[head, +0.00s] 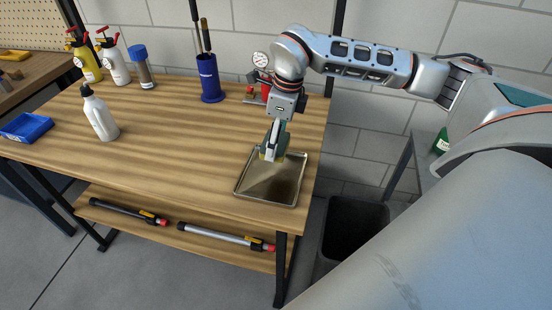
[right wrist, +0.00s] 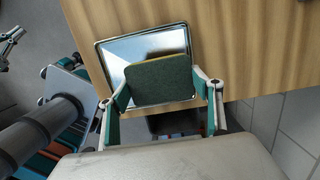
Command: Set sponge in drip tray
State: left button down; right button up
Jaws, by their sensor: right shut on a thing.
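The drip tray (head: 284,190) is a shallow metal tray at the right end of the wooden table in the head view. It also shows in the right wrist view (right wrist: 112,52). My right gripper (head: 270,154) is over the far part of the tray, pointing down. It is shut on the sponge (right wrist: 158,82), which is green with a yellow edge and shows between the two fingers in the right wrist view. In the head view the gripper hides most of the sponge. I cannot tell whether the sponge touches the tray.
The wooden table (head: 180,140) carries a white bottle (head: 100,115), a blue bin (head: 26,127), spray bottles (head: 115,62) and a blue holder (head: 210,80) with upright tools. A gauge (head: 260,60) stands behind the arm. A dark bin (head: 355,225) is right of the table. Mid-table is clear.

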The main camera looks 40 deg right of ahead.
aim_at(274, 167)
jog(key=shift+f, duration=3.4)
jog(key=shift+f, duration=0.2)
jog(key=o, duration=1.2)
jog(key=shift+c, duration=0.2)
jog(key=r, duration=0.4)
jog(key=s+r, duration=0.1)
jog(key=r, duration=0.3)
jog(key=d+r, duration=0.1)
jog(key=r, duration=0.3)
jog(key=shift+s+d+r, duration=0.1)
jog(key=shift+s+r, duration=0.05)
jog(key=shift+s, duration=0.05)
jog(key=shift+s, duration=0.1)
